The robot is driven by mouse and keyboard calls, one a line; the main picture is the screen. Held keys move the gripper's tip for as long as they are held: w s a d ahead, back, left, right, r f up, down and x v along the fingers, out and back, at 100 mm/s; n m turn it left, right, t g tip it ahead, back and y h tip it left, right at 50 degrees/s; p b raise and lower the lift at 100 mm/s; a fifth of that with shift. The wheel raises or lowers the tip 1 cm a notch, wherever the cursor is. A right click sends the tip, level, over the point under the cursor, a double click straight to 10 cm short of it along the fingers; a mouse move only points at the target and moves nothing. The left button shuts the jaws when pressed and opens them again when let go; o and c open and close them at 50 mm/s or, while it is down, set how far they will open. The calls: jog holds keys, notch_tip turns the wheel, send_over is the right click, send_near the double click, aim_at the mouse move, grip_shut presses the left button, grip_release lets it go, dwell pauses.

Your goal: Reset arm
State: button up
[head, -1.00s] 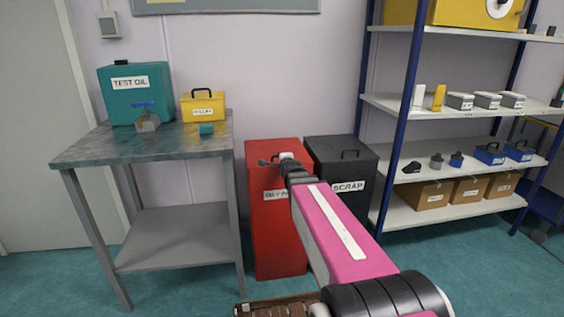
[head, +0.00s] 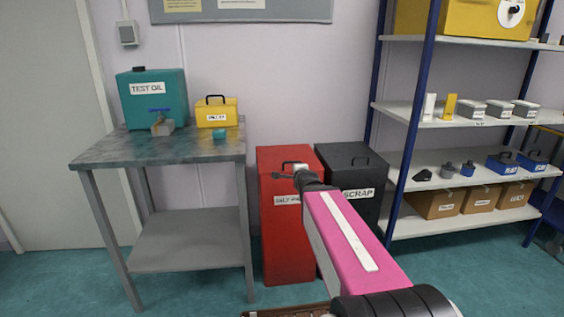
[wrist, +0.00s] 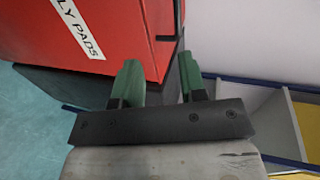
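My gripper (wrist: 158,84) shows in the wrist view with two green fingers apart and nothing between them. In the head view my pink arm reaches forward from the lower right, and its end (head: 292,175) overlaps the top of the red bin (head: 287,240). The red bin also fills the upper left of the wrist view (wrist: 90,25), with part of its white label readable. I cannot tell how far my gripper is from the bin.
A black bin (head: 358,200) marked SCRAP stands right of the red one. A metal table (head: 95,158) at left carries a teal TEST OIL container (head: 150,105) and a yellow box (head: 216,114). A blue-post shelf (head: 420,118) stands at right. Floor is clear at left.

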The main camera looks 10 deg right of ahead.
jog(key=s+f+n+g, duration=1.4)
jog(key=s+f+n, duration=0.3)
jog(key=f, duration=0.5)
jog(key=shift+s+a+f+g, duration=0.3)
jog(key=shift+s+a, duration=0.1)
jog(key=shift+s, duration=0.45)
